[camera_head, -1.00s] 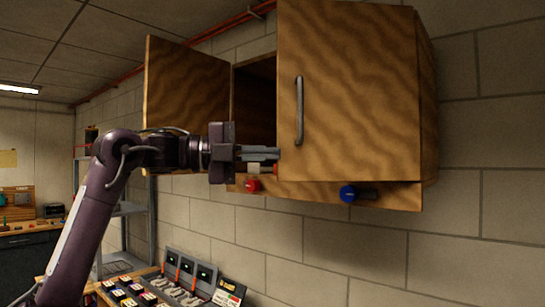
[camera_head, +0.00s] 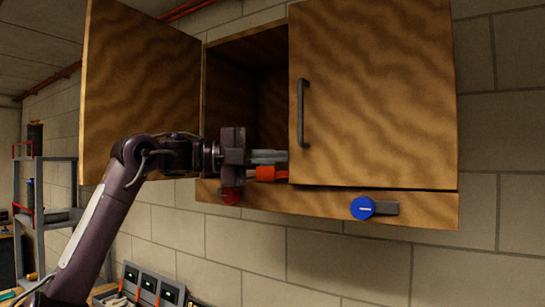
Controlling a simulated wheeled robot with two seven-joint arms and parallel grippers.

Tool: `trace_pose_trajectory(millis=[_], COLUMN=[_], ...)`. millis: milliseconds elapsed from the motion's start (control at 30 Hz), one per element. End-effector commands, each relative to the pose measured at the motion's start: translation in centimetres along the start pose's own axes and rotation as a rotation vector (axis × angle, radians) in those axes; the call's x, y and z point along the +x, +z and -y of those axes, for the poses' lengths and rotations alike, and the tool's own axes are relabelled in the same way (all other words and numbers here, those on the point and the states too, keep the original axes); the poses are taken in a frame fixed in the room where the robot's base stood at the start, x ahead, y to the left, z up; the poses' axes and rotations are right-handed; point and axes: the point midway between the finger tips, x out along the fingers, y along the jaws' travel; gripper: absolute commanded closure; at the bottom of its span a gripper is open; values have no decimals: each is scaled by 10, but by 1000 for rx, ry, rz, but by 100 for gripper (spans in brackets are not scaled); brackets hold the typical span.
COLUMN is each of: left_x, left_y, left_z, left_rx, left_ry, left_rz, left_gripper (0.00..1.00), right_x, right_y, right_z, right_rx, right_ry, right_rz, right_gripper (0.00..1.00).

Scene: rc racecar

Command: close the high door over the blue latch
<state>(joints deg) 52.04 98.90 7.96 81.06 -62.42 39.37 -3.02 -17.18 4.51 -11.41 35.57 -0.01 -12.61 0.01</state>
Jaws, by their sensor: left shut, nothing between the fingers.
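The high cabinet's right door (camera_head: 380,95) hangs over the blue latch (camera_head: 362,208). It has a dark vertical handle (camera_head: 302,112) near its left edge. It lies nearly flush with the cabinet front; I cannot tell if it is fully closed. The blue latch has a round knob with a grey bar pointing right. My left gripper (camera_head: 270,157) is shut and empty, level in front of the cabinet opening, its fingertips at the lower left edge of the right door. I cannot tell whether they touch it. My right gripper is not in view.
The left door (camera_head: 140,90) stands wide open, beside a dark, open compartment (camera_head: 240,95). A red latch (camera_head: 230,195) sits on the lower rail under my gripper. An orange-red piece (camera_head: 268,174) shows below the fingers. A grey shelf rack (camera_head: 45,205) stands at left.

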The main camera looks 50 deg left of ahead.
Motion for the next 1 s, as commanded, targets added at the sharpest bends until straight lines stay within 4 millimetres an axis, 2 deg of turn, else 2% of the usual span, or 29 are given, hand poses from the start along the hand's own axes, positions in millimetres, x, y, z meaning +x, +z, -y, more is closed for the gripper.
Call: trace_pose_trajectory(millis=[633, 767, 1000], left_x=[-1, -15, -56], left_y=[3, 3, 2], left_z=[0, -2, -2], left_rx=[1, 1, 2], left_ry=[-1, -1, -1], left_rz=[8, 10, 11], left_gripper=[100, 100, 100], right_x=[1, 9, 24], right_y=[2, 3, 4], right_z=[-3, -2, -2], right_rx=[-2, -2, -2], right_ry=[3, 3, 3], right_rz=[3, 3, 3], right_gripper=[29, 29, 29])
